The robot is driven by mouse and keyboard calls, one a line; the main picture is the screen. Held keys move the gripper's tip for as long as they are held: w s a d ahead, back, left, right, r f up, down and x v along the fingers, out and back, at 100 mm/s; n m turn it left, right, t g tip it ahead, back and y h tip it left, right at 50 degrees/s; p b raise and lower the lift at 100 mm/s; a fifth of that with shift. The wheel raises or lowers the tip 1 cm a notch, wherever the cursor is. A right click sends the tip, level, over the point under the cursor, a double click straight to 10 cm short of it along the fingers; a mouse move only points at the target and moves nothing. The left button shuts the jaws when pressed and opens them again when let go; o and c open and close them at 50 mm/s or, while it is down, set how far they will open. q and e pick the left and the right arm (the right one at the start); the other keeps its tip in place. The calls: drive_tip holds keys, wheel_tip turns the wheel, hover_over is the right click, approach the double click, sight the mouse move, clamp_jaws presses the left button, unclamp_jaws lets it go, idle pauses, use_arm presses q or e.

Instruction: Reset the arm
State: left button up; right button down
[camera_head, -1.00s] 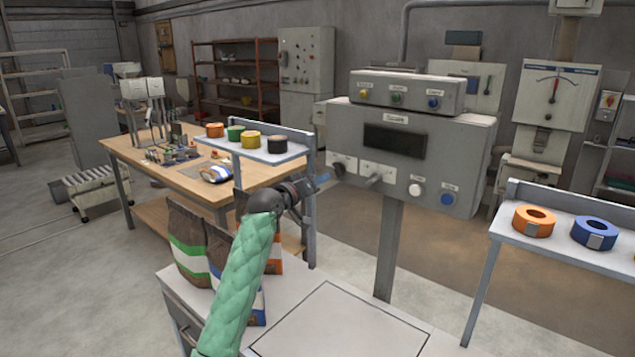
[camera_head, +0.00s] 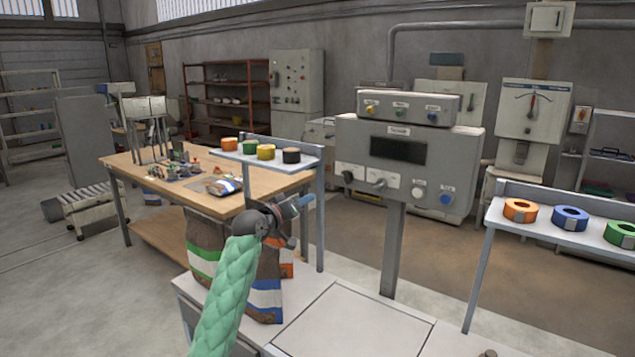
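My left arm, in a green quilted sleeve, comes up from the bottom left. The control panel (camera_head: 408,165) has a dark screen, knobs, and white and blue buttons. Brown bags with green, blue and orange bands (camera_head: 205,250) stand behind my arm, partly hidden by it. My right gripper is not in view.
A white-topped bench (camera_head: 350,322) lies in front. A shelf with tape rolls (camera_head: 545,230) stands at the right, and a smaller tape shelf (camera_head: 262,158) stands behind my gripper. A wooden worktable (camera_head: 165,178) with small parts is at the back left.

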use_arm(q)
drive_tip(key=s+a+f+m+g+y, duration=0.1)
drive_tip(key=s+a+f+g+y, duration=0.2)
drive_tip(key=s+f, duration=0.7)
drive_tip(key=s+a+f+g+y, duration=0.3)
drive_tip(key=s+f, duration=0.4)
drive_tip(key=f, duration=0.7)
drive_tip(key=s+a+f+m+g+y, duration=0.1)
drive_tip(key=s+a+f+y, duration=0.3)
drive_tip(key=s+f, duration=0.6)
drive_tip(key=s+f+g, duration=0.3)
drive_tip(key=s+f, duration=1)
drive_tip(key=s, duration=0.5)
drive_tip(key=s+a+f+n+g, duration=0.1)
drive_tip(key=s+f+g, duration=0.2)
drive_tip(key=s+f, duration=1.1)
drive_tip(key=s, duration=0.3)
drive_tip(key=shift+s+a+f, duration=0.2)
drive_tip(key=shift+s+a, duration=0.1)
drive_tip(key=shift+s, duration=0.1)
